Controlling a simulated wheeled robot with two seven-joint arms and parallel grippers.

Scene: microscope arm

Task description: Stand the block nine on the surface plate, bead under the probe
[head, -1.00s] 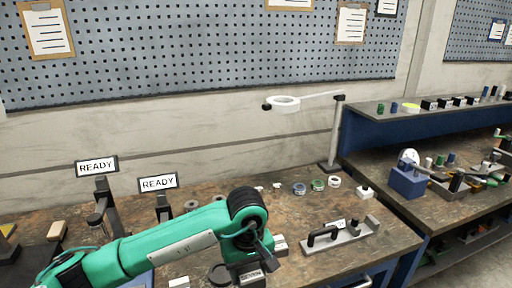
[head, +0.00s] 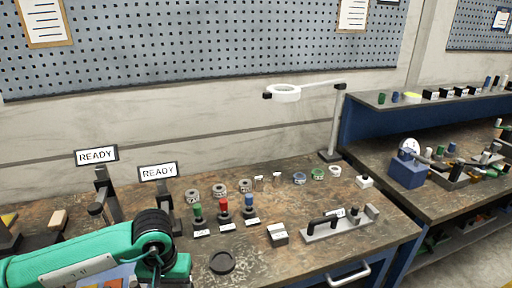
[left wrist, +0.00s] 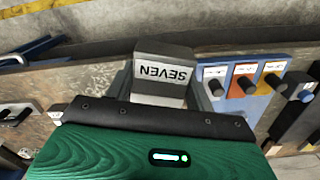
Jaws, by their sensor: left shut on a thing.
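My left gripper (left wrist: 163,88) is shut on a grey block with a white label (left wrist: 163,73) that reads SEVEN, seen upside down in the left wrist view. In the head view my left arm comes in at the lower left, and its gripper is cut off by the bottom edge. Another small grey block (head: 278,234) stands on the bench right of the arm; its label is too small to read. I cannot make out a block marked NINE. I cannot tell which thing is the surface plate or the probe. My right gripper is not in view.
Two READY signs (head: 97,156) on dark stands are at the left. Several rings and coloured-knob pieces (head: 223,207) stand mid-bench. A dark round dish (head: 222,262) lies near the front.

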